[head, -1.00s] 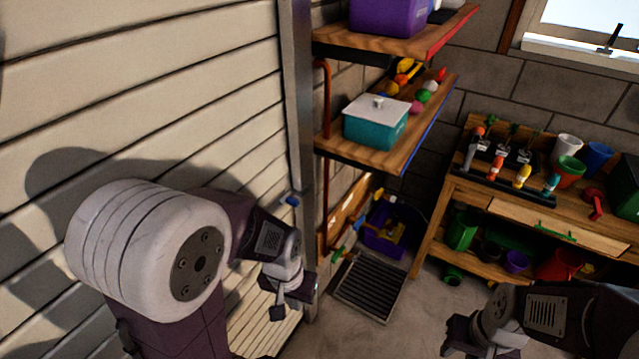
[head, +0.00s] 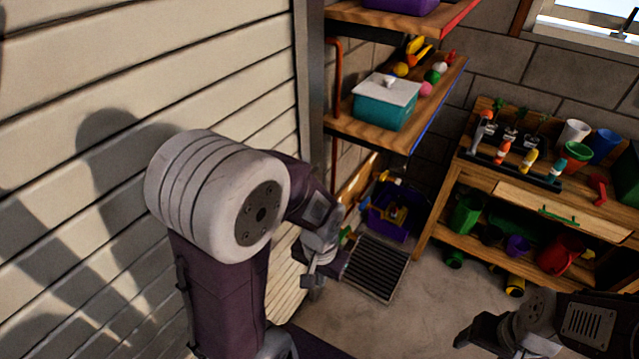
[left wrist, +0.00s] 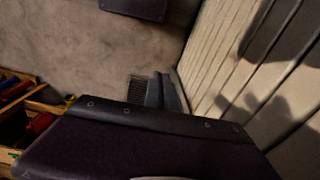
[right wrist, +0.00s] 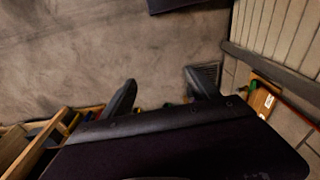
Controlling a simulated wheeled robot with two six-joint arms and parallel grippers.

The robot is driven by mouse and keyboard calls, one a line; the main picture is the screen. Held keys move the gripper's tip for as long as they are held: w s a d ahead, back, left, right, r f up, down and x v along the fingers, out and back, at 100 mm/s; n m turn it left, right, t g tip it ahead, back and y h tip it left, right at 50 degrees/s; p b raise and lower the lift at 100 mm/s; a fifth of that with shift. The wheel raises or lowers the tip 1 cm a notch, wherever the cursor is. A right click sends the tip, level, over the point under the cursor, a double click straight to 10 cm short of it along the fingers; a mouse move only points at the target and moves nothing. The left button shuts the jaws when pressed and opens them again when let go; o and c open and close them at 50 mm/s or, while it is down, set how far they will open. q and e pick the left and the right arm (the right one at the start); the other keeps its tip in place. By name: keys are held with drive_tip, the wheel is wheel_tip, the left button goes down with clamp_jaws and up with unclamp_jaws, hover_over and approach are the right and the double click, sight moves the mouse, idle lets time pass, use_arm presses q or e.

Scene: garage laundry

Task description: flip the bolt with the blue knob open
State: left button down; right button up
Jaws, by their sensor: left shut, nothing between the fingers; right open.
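The bolt with the blue knob does not show in any view now. My left arm covers the part of the door's edge post (head: 309,90) where a small blue knob showed earlier. My left gripper (head: 320,270) is in front of the lower end of that post, pointing down and away. In the left wrist view its fingers (left wrist: 162,92) are together and empty, close to the slatted door (left wrist: 215,60). My right gripper (head: 480,338) is low at the right. In the right wrist view its fingers (right wrist: 158,92) are spread with nothing between them.
The pale slatted door (head: 150,60) fills the left. Wall shelves with a teal box (head: 385,110) stand just right of the post. A floor grate (head: 378,268) and a purple bin (head: 395,215) lie beyond. A potting bench (head: 500,185) is at right. The floor between is clear.

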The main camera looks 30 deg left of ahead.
drive_tip(key=o, duration=0.5)
drive_tip(key=shift+f, duration=0.2)
drive_tip(key=shift+c, duration=0.2)
use_arm(q)
drive_tip(key=w+a+f+m+g+y, duration=0.15)
drive_tip(key=w+a+m+y, duration=0.25)
drive_tip(key=w+a+y, duration=0.45)
drive_tip(key=w+d+r+m+t+y, duration=0.1)
drive_tip(key=w+r+t+y, duration=0.1)
drive_tip(key=w, duration=0.4)
drive_tip(key=w+d+r+m+t+y+b, duration=0.1)
drive_tip(key=w+d+r+m+t+y, duration=0.1)
drive_tip(key=w+t+y, duration=0.3)
drive_tip(key=shift+w+r, duration=0.25)
drive_tip(key=shift+w, duration=0.45)
use_arm(e)
drive_tip(key=shift+f, duration=0.55)
use_arm(q)
drive_tip(key=shift+a+t, duration=0.15)
drive_tip(key=shift+t, duration=0.1)
use_arm(e)
drive_tip(key=shift+w, duration=0.1)
use_arm(q)
drive_tip(key=p+x, duration=0.1)
drive_tip(key=x, duration=0.8)
drive_tip(key=shift+w+a, duration=0.2)
drive_tip(key=shift+a, duration=0.15)
use_arm(e)
drive_tip(key=shift+r, duration=0.7)
